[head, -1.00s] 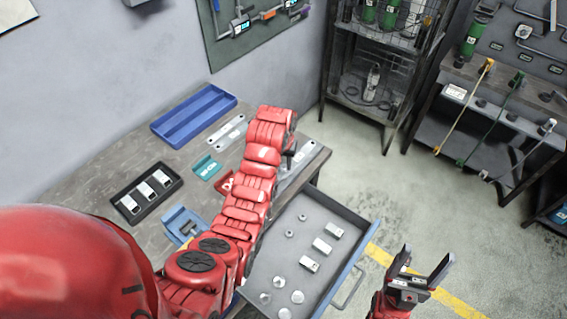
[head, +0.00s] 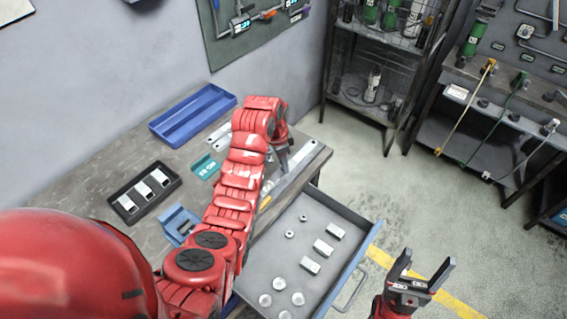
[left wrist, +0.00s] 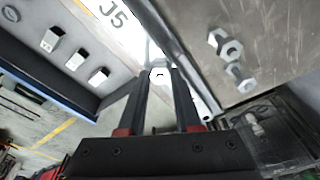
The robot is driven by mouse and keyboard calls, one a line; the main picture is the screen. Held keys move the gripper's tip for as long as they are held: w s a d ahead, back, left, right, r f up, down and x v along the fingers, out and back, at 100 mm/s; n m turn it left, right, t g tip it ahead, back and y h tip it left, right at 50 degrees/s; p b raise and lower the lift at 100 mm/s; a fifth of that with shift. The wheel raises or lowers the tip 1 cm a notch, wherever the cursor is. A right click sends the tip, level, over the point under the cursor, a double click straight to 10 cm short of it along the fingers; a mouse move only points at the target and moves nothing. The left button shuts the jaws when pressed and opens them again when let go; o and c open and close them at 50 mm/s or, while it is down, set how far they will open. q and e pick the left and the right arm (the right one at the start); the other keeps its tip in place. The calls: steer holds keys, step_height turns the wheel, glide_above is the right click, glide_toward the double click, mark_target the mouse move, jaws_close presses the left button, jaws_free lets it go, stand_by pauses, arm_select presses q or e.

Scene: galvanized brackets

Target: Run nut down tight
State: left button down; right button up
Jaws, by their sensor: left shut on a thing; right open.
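My left gripper (left wrist: 160,76) is shut on a small bright metal nut (left wrist: 159,71) in the left wrist view. In the head view my left gripper (head: 284,160) is mostly hidden behind my red arm, above a long metal strip (head: 302,166) at the bench's right edge.
The open drawer (head: 325,264) holds loose nuts (head: 303,217), metal blocks (head: 323,249) and round discs (head: 280,284). Loose bolts (left wrist: 226,45) lie on the bench. A blue tray (head: 193,113), black tray (head: 144,190), teal bracket (head: 206,167) and blue fixture (head: 180,225) are also there.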

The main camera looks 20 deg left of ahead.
arm_select(q)
steer(key=m, duration=0.3)
steer(key=shift+d+m+g, duration=0.1)
steer(key=shift+m+g, duration=0.2)
steer(key=shift+m, duration=0.1)
steer(key=m, duration=0.3)
steer(key=shift+f+g+b, duration=0.15)
steer(key=shift+g+b, duration=0.15)
steer(key=m, duration=0.6)
steer(key=shift+s+d+g+b, duration=0.1)
steer(key=shift+g+b, duration=0.3)
steer(key=shift+f, duration=0.1)
steer(key=c, duration=0.9)
jaws_free()
steer(key=shift+o, duration=0.5)
steer(key=shift+r, duration=0.2)
